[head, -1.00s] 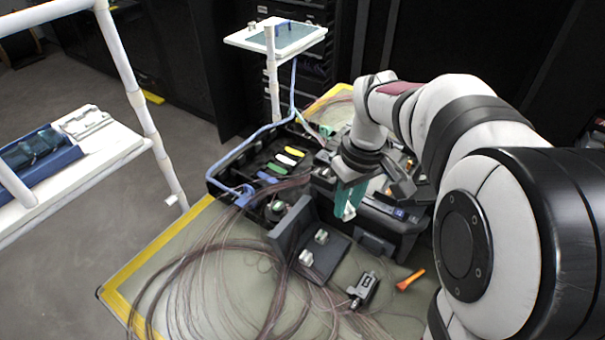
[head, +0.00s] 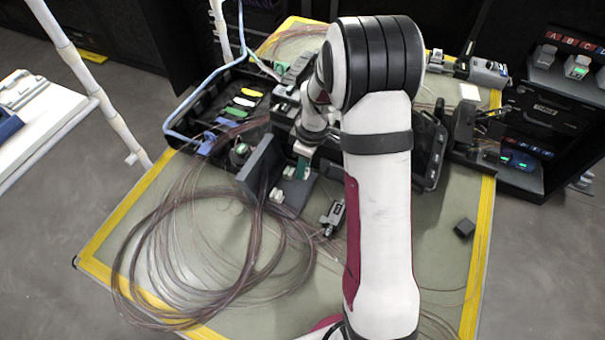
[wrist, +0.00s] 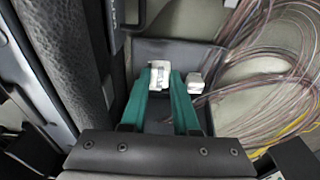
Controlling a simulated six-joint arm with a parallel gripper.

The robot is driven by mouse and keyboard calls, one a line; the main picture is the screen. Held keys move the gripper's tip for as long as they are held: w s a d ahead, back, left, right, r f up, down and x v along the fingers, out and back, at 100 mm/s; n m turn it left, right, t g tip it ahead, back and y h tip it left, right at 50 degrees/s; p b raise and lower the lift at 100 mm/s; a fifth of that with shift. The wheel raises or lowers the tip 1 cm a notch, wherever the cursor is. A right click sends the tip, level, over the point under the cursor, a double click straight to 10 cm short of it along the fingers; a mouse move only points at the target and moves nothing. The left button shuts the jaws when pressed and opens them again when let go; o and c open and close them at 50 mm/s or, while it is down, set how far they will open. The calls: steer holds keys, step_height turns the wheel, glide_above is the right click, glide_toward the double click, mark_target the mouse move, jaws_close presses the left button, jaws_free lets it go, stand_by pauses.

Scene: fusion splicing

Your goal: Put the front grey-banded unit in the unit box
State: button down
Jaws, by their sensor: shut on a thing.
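My gripper (head: 301,180) has teal fingers, which point down at a dark plate with an upright wall (head: 262,165). In the wrist view my gripper (wrist: 161,72) is shut on a white unit with a grey band (wrist: 160,76). A second white unit (wrist: 194,83) stands just to its right. In the head view two small pale units, one further back (head: 290,171) and one nearer (head: 277,195), show beside my fingers. I cannot tell whether the held unit is lifted off the plate. No unit box can be made out for sure.
A black open tray (head: 178,125) with coloured pieces lies behind left. Loose coiled fibres (head: 190,260) cover the left front of the mat. A small grey device (head: 333,217) lies right of the plate, and a black block (head: 464,228) lies far right.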

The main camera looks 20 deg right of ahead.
steer(key=shift+f, duration=2)
steer(key=c, duration=0.7)
jaws_free()
steer(key=shift+f, duration=0.1)
steer(key=shift+o, duration=0.2)
step_height(320, 180, up, 12)
steer(key=f, duration=0.1)
steer(key=s+a+r+m, duration=0.3)
steer(key=s+r, duration=0.3)
steer(key=s+a+r+m, duration=0.1)
steer(key=s+a+m, duration=0.1)
steer(key=s+m, duration=0.2)
steer(key=s+a+r+m, duration=0.1)
steer(key=s+a+m, duration=0.1)
steer(key=s, duration=0.8)
steer(key=s+a+r+m+g, duration=0.1)
steer(key=s+a+m, duration=0.2)
steer(key=s+m, duration=0.2)
steer(key=shift+s+r+m+y, duration=0.15)
steer(key=shift+s+m+y, duration=0.2)
steer(key=shift+s, duration=0.85)
